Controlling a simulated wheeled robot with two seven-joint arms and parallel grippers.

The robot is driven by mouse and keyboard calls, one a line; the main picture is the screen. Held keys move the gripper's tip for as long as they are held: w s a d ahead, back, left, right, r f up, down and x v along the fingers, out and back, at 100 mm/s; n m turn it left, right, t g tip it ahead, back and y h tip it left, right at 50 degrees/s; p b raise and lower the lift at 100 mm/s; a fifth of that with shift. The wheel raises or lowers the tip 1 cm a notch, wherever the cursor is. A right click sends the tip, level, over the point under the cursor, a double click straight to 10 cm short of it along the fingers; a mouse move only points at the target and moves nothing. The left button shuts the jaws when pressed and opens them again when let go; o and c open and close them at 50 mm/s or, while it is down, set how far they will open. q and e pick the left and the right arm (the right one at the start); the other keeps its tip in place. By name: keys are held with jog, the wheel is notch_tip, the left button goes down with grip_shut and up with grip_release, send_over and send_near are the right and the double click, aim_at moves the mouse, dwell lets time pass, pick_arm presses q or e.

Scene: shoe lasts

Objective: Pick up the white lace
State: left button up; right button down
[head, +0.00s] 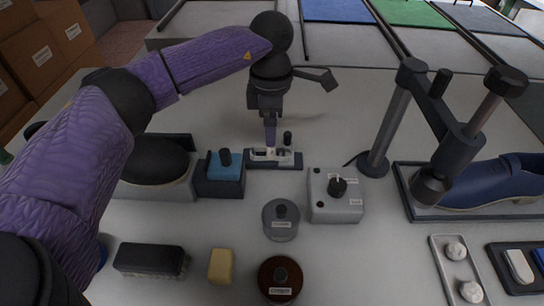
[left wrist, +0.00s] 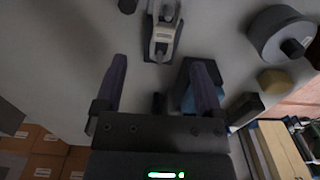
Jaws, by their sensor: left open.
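A white elongated piece (head: 518,266), which may be the white lace, lies in a dark tray (head: 497,270) at the lower right, beside a blue piece (head: 540,258) cut off by the picture edge. My left gripper (head: 270,138) points down at the middle of the table, far to the left of that tray. It is over or just in front of a small grey-white device (head: 262,156) on a dark base. In the left wrist view its two purple fingers (left wrist: 160,88) are apart with nothing between them; the device (left wrist: 162,38) shows beyond. My right gripper is out of view.
A grey box with a knob (head: 336,195), a grey tin (head: 280,219), a brown tin (head: 280,279), a blue-topped block (head: 222,170), a black brush (head: 150,260) and a yellow block (head: 221,266) stand nearby. A stand (head: 388,125) and blue shoe (head: 490,182) are right. Two white knobs lie in a light tray (head: 442,262).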

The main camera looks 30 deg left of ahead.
aim_at(273, 151)
pick_arm(q)
jog(key=f, duration=0.2)
jog(key=f+b, duration=0.1)
jog(key=f, duration=0.3)
jog(key=shift+s+d+f+b, duration=0.15)
jog(key=shift+d+b, duration=0.15)
jog(key=shift+b, duration=0.1)
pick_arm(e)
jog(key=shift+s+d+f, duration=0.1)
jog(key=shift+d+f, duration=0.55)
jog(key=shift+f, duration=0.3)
pick_arm(q)
jog(key=shift+c, duration=0.8)
jog(key=c, duration=1)
grip_shut()
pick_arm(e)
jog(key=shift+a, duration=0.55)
